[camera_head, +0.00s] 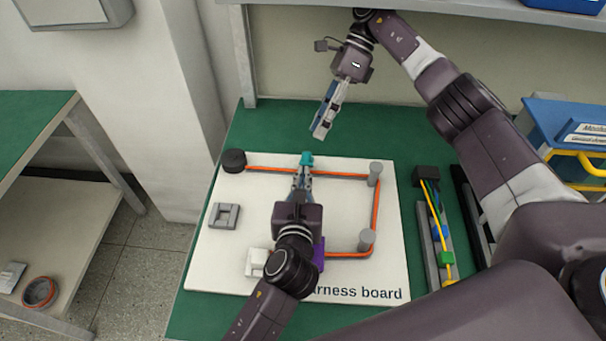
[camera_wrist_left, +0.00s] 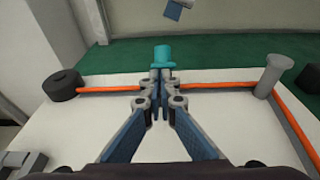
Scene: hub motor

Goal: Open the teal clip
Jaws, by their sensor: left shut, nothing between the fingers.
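The teal clip (camera_head: 306,158) stands on the white harness board (camera_head: 340,280) at the upper run of the orange cable (camera_head: 262,170). It also shows in the left wrist view (camera_wrist_left: 162,55), just beyond my left fingertips. My left gripper (camera_head: 303,178) points at the clip from the near side, its fingers together with nothing between them. The fingers hide the lower part of the clip, so I cannot tell whether they touch it or whether it is open. My right gripper (camera_head: 321,130) hangs beyond the board; its finger gap is unclear.
A dark round piece (camera_head: 234,161) and grey posts (camera_head: 375,172) guide the cable. A grey clip (camera_head: 224,215), a white clip (camera_head: 257,262) and a purple clip (camera_head: 319,252) are on the board. Coloured wires (camera_head: 440,230) lie to the right. A shelf (camera_head: 430,12) overhangs the back.

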